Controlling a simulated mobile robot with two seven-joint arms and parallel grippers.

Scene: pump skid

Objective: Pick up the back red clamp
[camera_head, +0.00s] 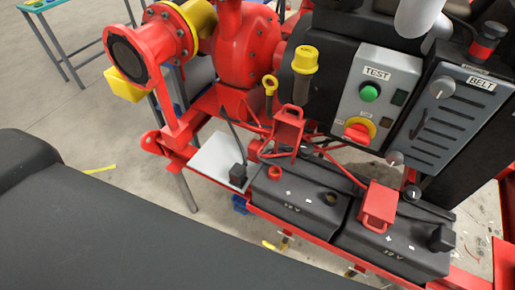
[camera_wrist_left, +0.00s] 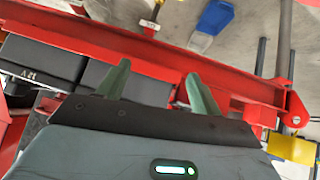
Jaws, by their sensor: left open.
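Two red clamps show in the head view. The farther clamp (camera_head: 288,130) sits higher in the picture, above the back edge of a black 12 V battery (camera_head: 310,197), among red cables. The nearer clamp (camera_head: 379,205) is on the other 12 V battery (camera_head: 395,243), to the right. My left gripper (camera_wrist_left: 158,86) shows in the left wrist view, its two green fingers apart with nothing between them. It is near the red skid beam (camera_wrist_left: 150,52), with a battery (camera_wrist_left: 38,62) to its left. No clamp is clearly visible there. My right gripper is not in view.
A control box (camera_head: 375,93) with a green button and red knob stands behind the batteries, beside a grey BELT panel (camera_head: 455,115). A red pump flange (camera_head: 127,55) and a yellow-capped filler (camera_head: 305,60) stand at the back. A pale plate (camera_head: 213,160) lies left of the batteries.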

